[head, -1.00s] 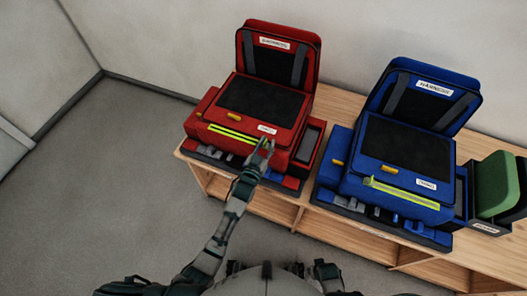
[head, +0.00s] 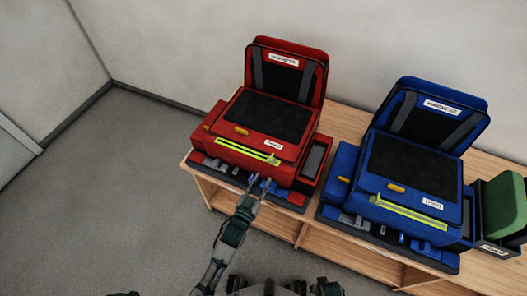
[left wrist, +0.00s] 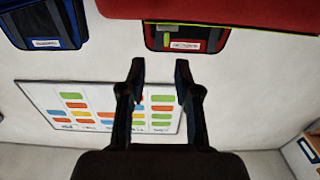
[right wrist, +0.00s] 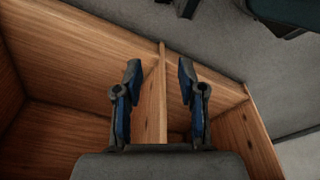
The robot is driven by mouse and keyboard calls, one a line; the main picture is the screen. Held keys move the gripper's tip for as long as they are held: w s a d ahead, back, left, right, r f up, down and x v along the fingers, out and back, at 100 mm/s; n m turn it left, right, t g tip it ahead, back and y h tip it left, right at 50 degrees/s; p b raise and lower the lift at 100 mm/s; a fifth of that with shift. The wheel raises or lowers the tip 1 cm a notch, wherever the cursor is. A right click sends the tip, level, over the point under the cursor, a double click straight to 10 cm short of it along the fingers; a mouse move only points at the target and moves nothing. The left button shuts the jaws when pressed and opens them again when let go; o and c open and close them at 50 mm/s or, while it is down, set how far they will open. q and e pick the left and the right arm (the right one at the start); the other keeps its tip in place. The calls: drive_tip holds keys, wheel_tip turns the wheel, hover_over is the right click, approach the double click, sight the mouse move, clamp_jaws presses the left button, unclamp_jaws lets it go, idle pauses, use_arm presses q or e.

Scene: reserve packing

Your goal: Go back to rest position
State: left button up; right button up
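My left gripper (head: 259,182) is open and empty, in front of the lower front edge of the red pack (head: 230,150) and a little apart from it as far as I can tell. In the left wrist view its two fingers (left wrist: 160,68) are spread with nothing between them. My right gripper (right wrist: 158,72) is open and empty in the right wrist view, facing the wooden shelf (right wrist: 148,110). In the head view the right gripper cannot be made out.
The red pack and a blue pack (head: 410,170) stand open on the wooden bench (head: 345,118). A dark bin (head: 480,235) with a green pad (head: 503,205) is at right. Clear grey floor (head: 120,200) lies left of the bench. A colored chart (left wrist: 60,108) hangs on the wall.

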use_arm(q)
drive_tip(key=shift+a, duration=0.1)
use_arm(e)
drive_tip(key=shift+a, duration=0.1)
use_arm(q)
drive_tip(key=s+a+f+n+g+y+p, duration=0.15)
drive_tip(key=s+a+f+g, duration=0.3)
drive_tip(key=f, duration=0.75)
drive_tip(key=s+a+f+g+y+b, duration=0.1)
drive_tip(key=s+a+f+g+y, duration=0.35)
drive_tip(key=f, duration=0.75)
drive_tip(key=s+a+f+g, duration=0.3)
drive_tip(key=s+f, duration=0.4)
drive_tip(key=s, duration=0.4)
drive_tip(key=s+a+f+g+p, duration=0.1)
drive_tip(key=s+a+f+g, duration=0.2)
drive_tip(key=s+f, duration=0.4)
drive_tip(key=s+a, duration=0.1)
drive_tip(key=s, duration=0.3)
drive_tip(key=shift+s+a+f, duration=0.25)
drive_tip(key=shift+s, duration=0.05)
use_arm(e)
drive_tip(key=f, duration=0.1)
drive_tip(key=s+f, duration=0.2)
drive_tip(key=shift+s+d+f, duration=0.25)
drive_tip(key=shift+d+f, duration=0.05)
drive_tip(key=shift+f, duration=0.1)
